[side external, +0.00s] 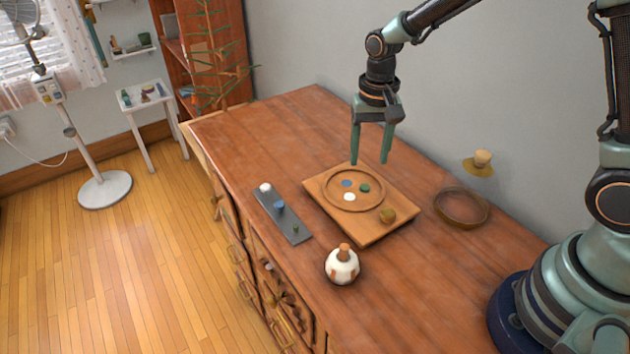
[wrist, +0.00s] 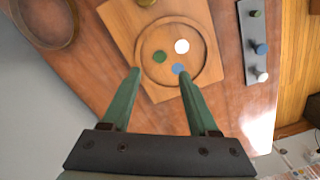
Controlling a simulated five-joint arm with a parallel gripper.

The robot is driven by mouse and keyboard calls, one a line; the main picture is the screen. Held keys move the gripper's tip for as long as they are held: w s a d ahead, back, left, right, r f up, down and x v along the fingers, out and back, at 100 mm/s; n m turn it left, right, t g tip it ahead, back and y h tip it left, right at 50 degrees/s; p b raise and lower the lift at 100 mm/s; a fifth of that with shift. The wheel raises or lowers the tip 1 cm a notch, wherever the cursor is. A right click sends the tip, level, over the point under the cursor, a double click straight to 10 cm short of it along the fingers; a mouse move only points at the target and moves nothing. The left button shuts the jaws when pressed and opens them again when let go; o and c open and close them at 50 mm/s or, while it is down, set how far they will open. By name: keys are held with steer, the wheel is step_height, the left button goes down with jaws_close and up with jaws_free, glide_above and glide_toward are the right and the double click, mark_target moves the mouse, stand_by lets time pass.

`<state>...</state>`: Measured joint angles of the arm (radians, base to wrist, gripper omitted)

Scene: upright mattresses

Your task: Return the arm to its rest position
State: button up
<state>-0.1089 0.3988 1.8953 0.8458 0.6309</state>
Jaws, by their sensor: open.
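My gripper (side external: 370,162) is open and empty, with its two green fingers pointing down above the back edge of a square wooden board (side external: 376,226). In the wrist view, the open fingers (wrist: 158,72) show over the board. The board has a round recess (side external: 335,201) holding a blue disc (side external: 347,184), a green disc (side external: 365,188) and a white disc (side external: 349,197). A brass-coloured knob (side external: 387,215) sits on the board near its right corner. My arm reaches in from the upper right, and the gripper appears apart from the board.
A grey strip (side external: 292,229) with white, blue and green pegs lies left of the board. A white jar with a brown stopper (side external: 342,266) stands in front. The dresser's far left top is clear.

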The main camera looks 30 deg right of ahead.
steer(key=s+d+r+n+t, duration=0.4)
steer(key=s+r, duration=0.7)
steer(key=r, duration=0.4)
steer(key=shift+s+d+r+n+t, duration=0.2)
steer(key=shift+s+n+t, duration=0.15)
steer(key=shift+n+t, duration=0.55)
